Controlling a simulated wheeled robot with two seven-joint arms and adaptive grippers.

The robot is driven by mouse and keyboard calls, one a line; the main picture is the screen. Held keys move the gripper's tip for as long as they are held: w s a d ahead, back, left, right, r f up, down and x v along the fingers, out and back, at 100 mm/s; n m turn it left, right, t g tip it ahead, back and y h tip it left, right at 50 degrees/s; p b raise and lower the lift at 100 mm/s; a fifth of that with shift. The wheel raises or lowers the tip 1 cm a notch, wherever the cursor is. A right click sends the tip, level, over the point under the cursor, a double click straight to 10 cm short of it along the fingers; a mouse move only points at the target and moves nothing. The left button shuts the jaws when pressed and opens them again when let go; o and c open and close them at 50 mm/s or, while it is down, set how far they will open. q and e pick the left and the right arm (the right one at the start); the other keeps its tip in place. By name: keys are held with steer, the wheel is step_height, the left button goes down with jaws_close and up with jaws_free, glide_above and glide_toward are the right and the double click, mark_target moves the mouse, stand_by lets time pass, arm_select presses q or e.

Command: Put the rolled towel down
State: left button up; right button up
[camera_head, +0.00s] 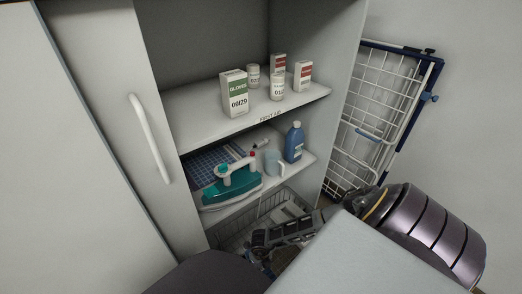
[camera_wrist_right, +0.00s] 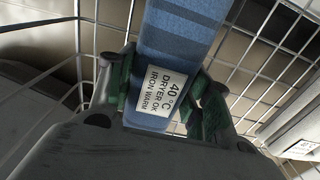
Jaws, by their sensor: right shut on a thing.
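The rolled towel (camera_wrist_right: 185,35) is blue with faint stripes and carries a white care label (camera_wrist_right: 161,95) reading 40°C, dryer OK, iron warm. In the right wrist view my right gripper (camera_wrist_right: 158,88) is shut on it, one green-padded finger on each side. In the head view my right gripper (camera_head: 262,247) is low at the front of the cabinet, by the wire basket (camera_head: 229,234). The towel cannot be made out there. Basket wires also show around the towel in the wrist view (camera_wrist_right: 60,69); I cannot tell whether the towel touches the bottom. My left gripper is not in view.
Above the basket, a shelf (camera_head: 217,207) holds a teal iron (camera_head: 236,187), a measuring cup (camera_head: 273,163) and a blue bottle (camera_head: 294,142). The upper shelf holds several boxes and small containers. A folded drying rack (camera_head: 375,115) stands right of the cabinet. A grey surface (camera_head: 350,262) covers the lower right.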

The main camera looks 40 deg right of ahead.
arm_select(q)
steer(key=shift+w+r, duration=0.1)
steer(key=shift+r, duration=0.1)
arm_select(e)
steer(key=shift+f, duration=0.1)
steer(key=o, duration=1.2)
steer(key=shift+r+p, duration=0.35)
steer(key=shift+r, duration=0.2)
steer(key=shift+r+p, duration=1.2)
steer(key=shift+r, duration=0.85)
steer(key=shift+r+p, duration=1.4)
steer(key=shift+r, duration=1.2)
arm_select(q)
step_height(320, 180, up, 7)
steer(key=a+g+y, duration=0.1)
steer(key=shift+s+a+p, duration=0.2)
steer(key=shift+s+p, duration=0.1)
steer(key=shift+p, duration=0.1)
arm_select(e)
steer(key=shift+r, duration=0.9)
